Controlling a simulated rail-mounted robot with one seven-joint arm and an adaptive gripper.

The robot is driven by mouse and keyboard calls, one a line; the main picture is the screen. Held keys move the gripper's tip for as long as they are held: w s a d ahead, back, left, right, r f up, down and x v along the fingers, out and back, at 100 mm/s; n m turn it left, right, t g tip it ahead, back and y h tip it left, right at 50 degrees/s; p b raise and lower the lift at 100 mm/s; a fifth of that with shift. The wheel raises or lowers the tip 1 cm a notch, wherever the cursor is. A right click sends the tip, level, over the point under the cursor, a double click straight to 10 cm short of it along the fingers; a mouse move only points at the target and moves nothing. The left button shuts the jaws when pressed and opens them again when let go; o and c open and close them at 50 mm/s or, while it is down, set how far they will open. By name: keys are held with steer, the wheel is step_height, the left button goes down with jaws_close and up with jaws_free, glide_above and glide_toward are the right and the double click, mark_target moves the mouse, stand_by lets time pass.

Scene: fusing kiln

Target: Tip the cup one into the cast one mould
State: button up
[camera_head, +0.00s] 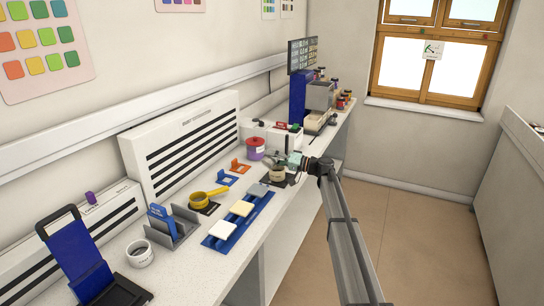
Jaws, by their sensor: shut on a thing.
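My gripper (284,161) is over the middle of the bench, with my arm reaching in from the lower right. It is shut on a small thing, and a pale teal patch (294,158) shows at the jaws. Its shape is too small to tell, though it may be the cup. Just below is a round beige pot-like thing (277,174) on a dark mat, possibly the mould. I cannot tell whether the held thing touches it or is tilted. No label for cup one or cast one is readable.
Small orange and blue stands are near the gripper. The floor at right is clear.

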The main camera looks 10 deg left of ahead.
steer(key=shift+w+d+f+m+t+y+p, duration=0.1)
steer(key=shift+m+t+y+p, duration=0.2)
steer(key=shift+m+p, duration=1)
steer(key=shift+w+d+m+t+y+p, duration=0.2)
steer(key=shift+m+p, duration=0.5)
steer(key=shift+p, duration=1.15)
steer(key=shift+a+f+m, duration=0.15)
steer(key=shift+f+m, duration=0.05)
steer(key=shift+m, duration=0.2)
steer(key=shift+m+t+y+b, duration=0.3)
steer(key=shift+m+t+b, duration=0.1)
steer(key=shift+m, duration=0.3)
steer(key=shift+r, duration=0.1)
steer(key=shift+w+d+m+b, duration=0.2)
steer(key=shift+m+b, duration=0.3)
steer(key=shift+b, duration=0.25)
